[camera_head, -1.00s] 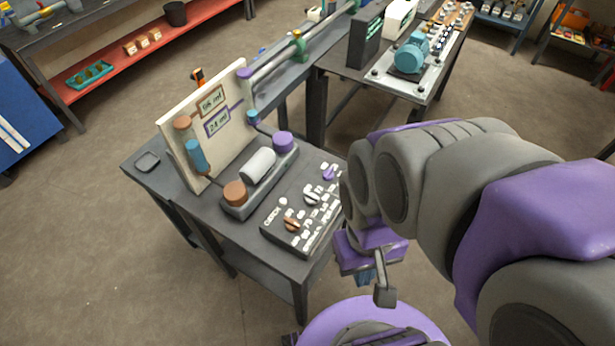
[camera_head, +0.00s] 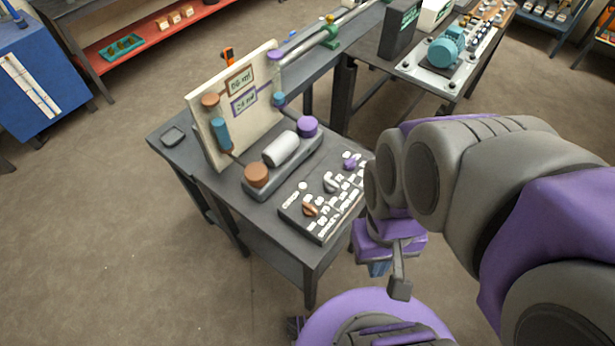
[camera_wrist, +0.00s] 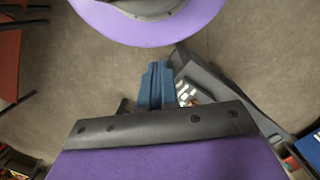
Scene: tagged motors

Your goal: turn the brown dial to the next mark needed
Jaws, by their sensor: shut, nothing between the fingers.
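The brown dial (camera_head: 310,208) sits at the near left of a dark control panel (camera_head: 290,216) with white labels, on a dark table. A white dial (camera_head: 330,182) and a purple dial (camera_head: 350,161) stand in a row beyond it. My gripper (camera_head: 378,268) is to the right of the table's near corner, apart from the dials, pointing down. In the wrist view its blue fingers (camera_wrist: 155,88) are together and empty. The panel shows there only in part, behind the gripper, and the brown dial cannot be made out clearly.
Behind the panel is a base with a brown cap (camera_head: 257,174), a white cylinder (camera_head: 281,149) and a purple cap (camera_head: 307,126). An upright board (camera_head: 205,133) carries two signs, apparently in ml. A motor bench (camera_head: 430,85) stands at the back right. The floor at left is clear.

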